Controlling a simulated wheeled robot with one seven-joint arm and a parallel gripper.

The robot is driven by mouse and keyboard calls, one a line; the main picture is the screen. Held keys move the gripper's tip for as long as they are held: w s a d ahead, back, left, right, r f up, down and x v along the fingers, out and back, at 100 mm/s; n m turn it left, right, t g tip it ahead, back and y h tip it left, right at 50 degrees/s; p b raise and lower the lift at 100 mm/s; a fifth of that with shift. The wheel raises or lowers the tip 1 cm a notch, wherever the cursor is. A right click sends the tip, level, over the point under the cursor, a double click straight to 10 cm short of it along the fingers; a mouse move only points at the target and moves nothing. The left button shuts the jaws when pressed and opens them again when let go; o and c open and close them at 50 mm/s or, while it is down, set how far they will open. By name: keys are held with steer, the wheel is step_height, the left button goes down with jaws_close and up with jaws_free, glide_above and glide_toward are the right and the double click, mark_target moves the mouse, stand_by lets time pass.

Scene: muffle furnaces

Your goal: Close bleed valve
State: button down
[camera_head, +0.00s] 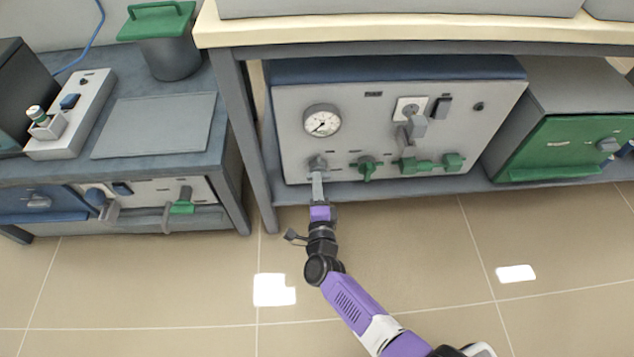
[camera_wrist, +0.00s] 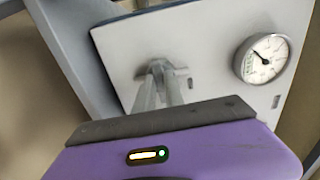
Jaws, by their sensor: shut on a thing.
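A light grey control panel (camera_head: 390,115) stands on the low shelf under the bench. It has a round pressure gauge (camera_head: 322,121) at its upper left. Below the gauge is a grey valve handle (camera_head: 318,161), largely covered by my fingers. My gripper (camera_head: 318,175) reaches up to it from below and is shut on it. In the wrist view the fingers (camera_wrist: 158,85) meet the handle on the panel, with the gauge to the right. A green valve (camera_head: 367,168) sits right of the handle. I cannot read the labels, so I cannot tell which one is the bleed valve.
More green fittings (camera_head: 408,165) and a grey socket plug (camera_head: 412,127) are further right on the panel. A bench leg (camera_head: 258,150) stands close on the left. A green-fronted box (camera_head: 565,145) is at right. The tiled floor (camera_head: 160,290) in front is clear.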

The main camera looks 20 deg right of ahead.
stand_by(0.3)
steer(key=c, duration=1.4)
jaws_free()
steer(key=shift+c, duration=0.2)
steer(key=p+v, duration=0.2)
steer(key=v, duration=0.6)
steer(key=shift+p, duration=0.35)
